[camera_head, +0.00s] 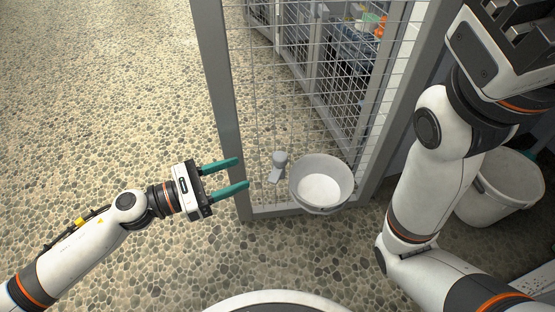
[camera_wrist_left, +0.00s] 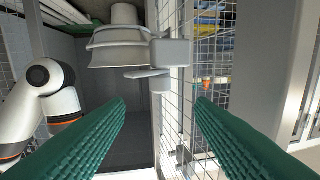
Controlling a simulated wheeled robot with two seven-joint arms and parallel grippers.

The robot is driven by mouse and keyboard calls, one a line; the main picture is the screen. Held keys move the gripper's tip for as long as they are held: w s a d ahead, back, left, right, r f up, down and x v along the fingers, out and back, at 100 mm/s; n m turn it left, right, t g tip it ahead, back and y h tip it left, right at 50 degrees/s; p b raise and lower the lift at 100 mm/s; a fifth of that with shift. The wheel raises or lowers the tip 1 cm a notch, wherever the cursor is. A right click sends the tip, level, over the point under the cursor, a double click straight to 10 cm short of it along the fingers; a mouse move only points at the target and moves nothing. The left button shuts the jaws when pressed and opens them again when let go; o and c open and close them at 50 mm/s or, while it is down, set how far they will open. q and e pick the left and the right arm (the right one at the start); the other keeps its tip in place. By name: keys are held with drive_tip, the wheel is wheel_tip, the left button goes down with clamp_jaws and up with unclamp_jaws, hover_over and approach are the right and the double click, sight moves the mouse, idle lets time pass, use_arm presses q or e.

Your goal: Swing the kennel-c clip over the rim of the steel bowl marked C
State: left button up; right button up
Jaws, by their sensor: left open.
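The steel bowl (camera_head: 321,186) hangs at the wire mesh near the bottom of the kennel front; no letter is readable on it. The grey clip (camera_head: 279,166), with a rounded knob and flat tab, is just left of the bowl. In the left wrist view the bowl (camera_wrist_left: 118,52) is beside the clip's block (camera_wrist_left: 170,52), whose flat tab points toward it; I cannot tell whether they touch. My left gripper (camera_head: 243,172) is open and empty, its teal fingers pointing at the clip from the left, short of it. My right gripper's fingers are cut off at the top right.
A grey door post (camera_head: 222,90) stands just behind my left fingers, with wire mesh (camera_head: 330,100) to its right. My right arm fills the right side. A white bucket (camera_head: 497,190) stands behind it. The pebbled floor (camera_head: 110,90) at left is clear.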

sight(281, 155)
use_arm(q)
drive_tip(key=x, duration=1.1)
drive_tip(key=shift+w+d+b, duration=0.1)
drive_tip(key=shift+w+b, duration=0.05)
drive_tip(key=shift+b, duration=0.2)
